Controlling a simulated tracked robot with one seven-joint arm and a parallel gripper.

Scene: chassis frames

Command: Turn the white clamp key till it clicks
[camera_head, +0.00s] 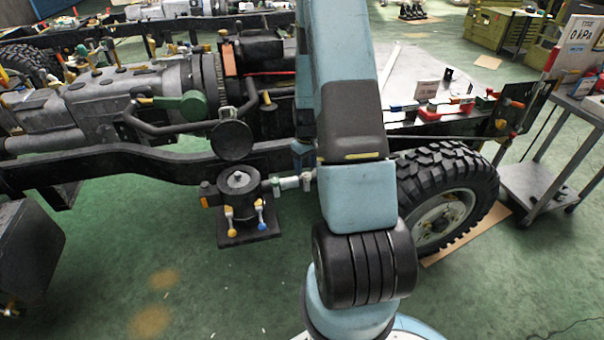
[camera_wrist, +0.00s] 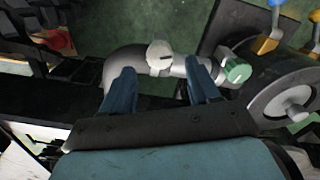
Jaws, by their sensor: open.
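The white clamp key (camera_wrist: 159,54) is a small flat piece on a grey pipe fitting (camera_wrist: 127,63), in the upper middle of the wrist view. My gripper (camera_wrist: 160,68) is open, with one blue finger on each side of the key. Whether either finger touches the key or the pipe, I cannot tell. A green collar (camera_wrist: 237,70) sits at the right end of the fitting. In the head view the pale fitting (camera_head: 291,182) joins a black canister (camera_head: 240,205), and my arm hides most of my gripper.
The canister stands on a black base plate (camera_head: 249,237) with yellow and blue handles. A black chassis rail (camera_head: 120,158) runs above and behind it. A tyre (camera_head: 447,195) stands at the right, with a grey trolley (camera_head: 540,185) beyond.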

